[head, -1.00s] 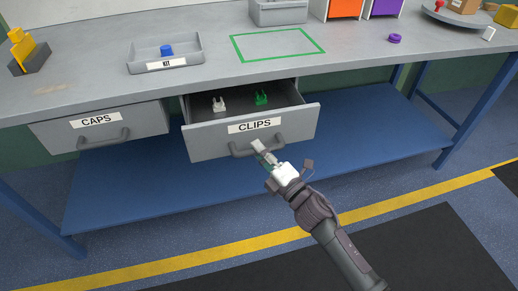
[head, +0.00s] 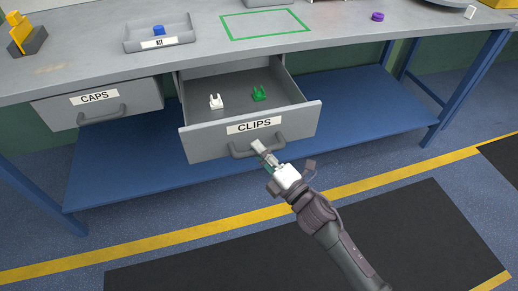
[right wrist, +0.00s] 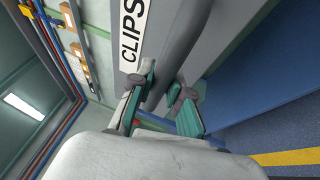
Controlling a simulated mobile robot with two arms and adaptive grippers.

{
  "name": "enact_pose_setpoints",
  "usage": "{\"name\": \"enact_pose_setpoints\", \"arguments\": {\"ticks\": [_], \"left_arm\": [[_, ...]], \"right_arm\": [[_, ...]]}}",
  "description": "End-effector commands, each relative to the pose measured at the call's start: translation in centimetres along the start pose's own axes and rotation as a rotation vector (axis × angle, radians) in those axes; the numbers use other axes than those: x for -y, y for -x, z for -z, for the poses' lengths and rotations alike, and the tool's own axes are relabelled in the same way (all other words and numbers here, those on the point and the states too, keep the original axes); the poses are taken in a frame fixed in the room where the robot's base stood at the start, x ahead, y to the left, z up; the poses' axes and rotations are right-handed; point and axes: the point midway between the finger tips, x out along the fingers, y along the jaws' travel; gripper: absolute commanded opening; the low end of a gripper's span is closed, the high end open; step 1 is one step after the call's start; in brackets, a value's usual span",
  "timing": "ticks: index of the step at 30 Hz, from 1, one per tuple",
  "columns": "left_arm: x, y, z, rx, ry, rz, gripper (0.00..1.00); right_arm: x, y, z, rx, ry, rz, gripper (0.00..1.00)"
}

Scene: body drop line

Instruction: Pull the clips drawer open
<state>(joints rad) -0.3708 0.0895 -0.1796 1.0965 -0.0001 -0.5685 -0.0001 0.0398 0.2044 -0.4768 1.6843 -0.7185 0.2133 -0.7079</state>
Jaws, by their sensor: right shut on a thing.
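The clips drawer (head: 215,142) under the workbench stands open, its front labelled CLIPS. A white clip (head: 216,102) and a green clip (head: 260,93) lie inside it, apart from each other. In the right wrist view the handle (right wrist: 183,45) passes between the two fingers (right wrist: 158,98), beside the CLIPS label. My left gripper is not in view.
The caps drawer (head: 90,113) to the left is shut. On the bench top are a kit tray (head: 183,42) with a blue piece, a green outlined area (head: 266,24) and a purple ring (head: 377,16). A blue lower shelf (head: 375,110) runs below. Open floor lies in front.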

Motion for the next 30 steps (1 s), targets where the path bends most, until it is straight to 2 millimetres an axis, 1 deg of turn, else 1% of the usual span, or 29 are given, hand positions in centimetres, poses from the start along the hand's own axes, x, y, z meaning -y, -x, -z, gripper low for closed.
{"name": "enact_pose_setpoints", "arguments": {"ticks": [3, 4, 8, 9, 17, 20, 23, 30], "left_arm": [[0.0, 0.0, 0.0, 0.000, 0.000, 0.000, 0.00], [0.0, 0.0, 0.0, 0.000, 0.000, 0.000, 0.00], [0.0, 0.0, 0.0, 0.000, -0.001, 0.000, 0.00], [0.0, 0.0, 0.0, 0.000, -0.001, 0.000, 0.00], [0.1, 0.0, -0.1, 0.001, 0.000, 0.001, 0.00], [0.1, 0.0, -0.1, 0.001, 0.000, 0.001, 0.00], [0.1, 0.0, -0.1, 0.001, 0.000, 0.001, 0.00], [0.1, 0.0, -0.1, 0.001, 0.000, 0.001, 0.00]], "right_arm": [[0.1, 0.0, 0.0, 0.001, 0.000, 0.002, 0.00], [0.1, 0.0, 0.0, 0.001, 0.000, 0.002, 0.20], [0.1, 0.0, 0.0, 0.000, 0.000, 0.002, 0.42], [0.1, 0.0, 0.0, 0.000, 0.000, 0.002, 0.43], [0.1, 0.1, 0.0, 0.000, 0.000, 0.001, 0.43], [0.1, 0.6, 0.0, 0.000, -0.001, 0.002, 0.43], [0.2, 2.0, 0.0, -0.001, -0.001, 0.003, 0.43], [0.2, 7.2, 0.0, 0.000, -0.001, 0.005, 0.43]]}}
